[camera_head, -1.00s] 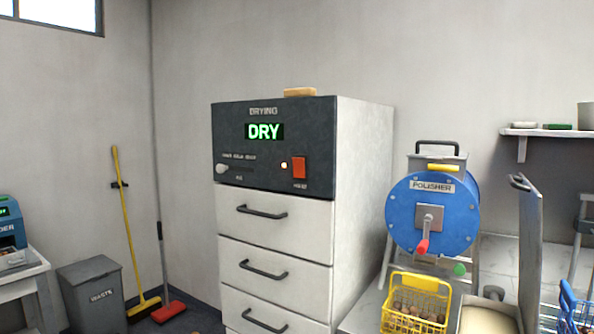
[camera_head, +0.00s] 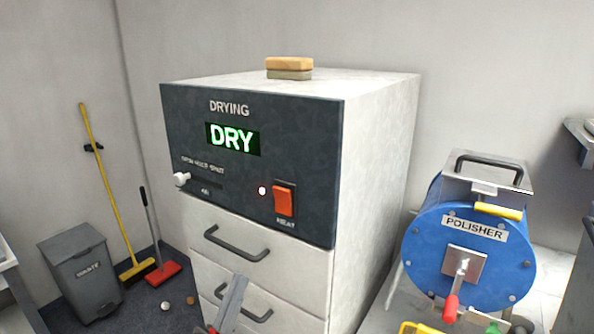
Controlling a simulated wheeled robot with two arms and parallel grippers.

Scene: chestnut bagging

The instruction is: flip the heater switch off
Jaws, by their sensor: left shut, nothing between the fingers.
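The drying cabinet (camera_head: 377,140) stands in the middle, with a dark control panel (camera_head: 300,130) whose green display (camera_head: 232,139) reads DRY. The heater switch (camera_head: 284,199) is an orange-red rocker above the label HEAT, at the panel's lower right. A small light (camera_head: 262,190) left of it glows. My left gripper (camera_head: 237,284) shows at the bottom, in front of the drawers, below and left of the switch and apart from it. It is shut and empty. My right gripper is not in view.
A white slider knob (camera_head: 181,179) sticks out at the panel's left. Drawer handles (camera_head: 237,245) protrude below the panel. A sponge-like block (camera_head: 289,67) lies on top. The blue polisher (camera_head: 425,245) stands right; a waste bin (camera_head: 83,270) and brooms stand left.

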